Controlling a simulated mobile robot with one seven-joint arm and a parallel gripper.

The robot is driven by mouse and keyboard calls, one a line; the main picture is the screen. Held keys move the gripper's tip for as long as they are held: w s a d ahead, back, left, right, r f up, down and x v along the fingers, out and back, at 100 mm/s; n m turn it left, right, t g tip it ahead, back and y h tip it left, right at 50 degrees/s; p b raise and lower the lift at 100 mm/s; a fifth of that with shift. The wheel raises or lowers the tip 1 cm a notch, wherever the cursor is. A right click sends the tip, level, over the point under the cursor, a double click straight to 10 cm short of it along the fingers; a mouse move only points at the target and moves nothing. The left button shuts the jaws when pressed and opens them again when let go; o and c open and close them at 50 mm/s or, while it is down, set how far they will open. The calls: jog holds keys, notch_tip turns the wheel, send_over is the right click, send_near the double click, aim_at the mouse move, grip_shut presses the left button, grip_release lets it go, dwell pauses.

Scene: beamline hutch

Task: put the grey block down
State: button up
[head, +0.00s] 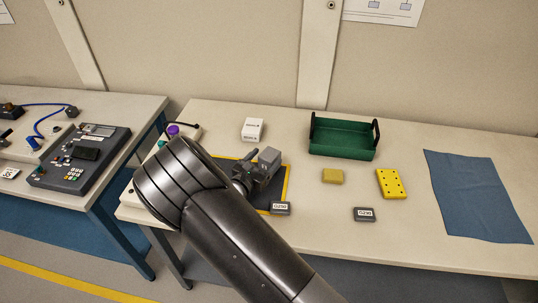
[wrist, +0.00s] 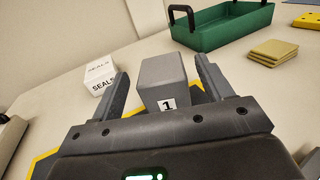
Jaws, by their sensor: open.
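The grey block (head: 269,158) is at the yellow-edged dark mat (head: 288,184) on the bench, in front of my gripper (head: 253,175). In the wrist view the grey block (wrist: 160,75) stands upright between my two fingers, with a white label "1" on its near face. My gripper (wrist: 161,68) is open. A gap shows between the block and the right finger, and a gap on the left too. The block's base is hidden by the gripper body, so I cannot tell what it rests on.
A white SEALS box (head: 252,129) stands behind the mat. A green tray (head: 342,138), a tan pad (head: 332,176), a yellow perforated plate (head: 391,184) and a blue cloth (head: 478,195) lie to the right. Small dark labelled blocks (head: 280,208) (head: 364,214) sit near the front.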

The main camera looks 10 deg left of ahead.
jog(key=v, duration=0.8)
jog(key=shift+s+a, duration=0.2)
jog(key=shift+s, duration=0.15)
jog(key=shift+d+r, duration=0.1)
jog(key=s+d+r+m+g+h, duration=0.1)
jog(key=d+r+m+g, duration=0.35)
jog(key=d, duration=0.35)
jog(key=s+d+r+m+g+h, duration=0.1)
jog(key=s+d+r+m+g, duration=0.2)
jog(key=d+m, duration=0.4)
jog(key=d+r+m+g+h, duration=0.1)
jog(key=d+r+m+g, duration=0.35)
jog(key=d, duration=0.45)
jog(key=s+d+r+m+y, duration=0.3)
jog(key=s+r+m+y, duration=0.2)
jog(key=s, duration=0.4)
jog(key=s+d+r+m+t+y, duration=0.1)
jog(key=s+d+r+m+y, duration=0.3)
jog(key=s+r+m, duration=0.3)
jog(key=s+m, duration=0.2)
jog(key=m, duration=0.1)
jog(key=shift+d+m+y, duration=0.25)
jog(key=shift+m+y, duration=0.05)
jog(key=shift+y, duration=0.1)
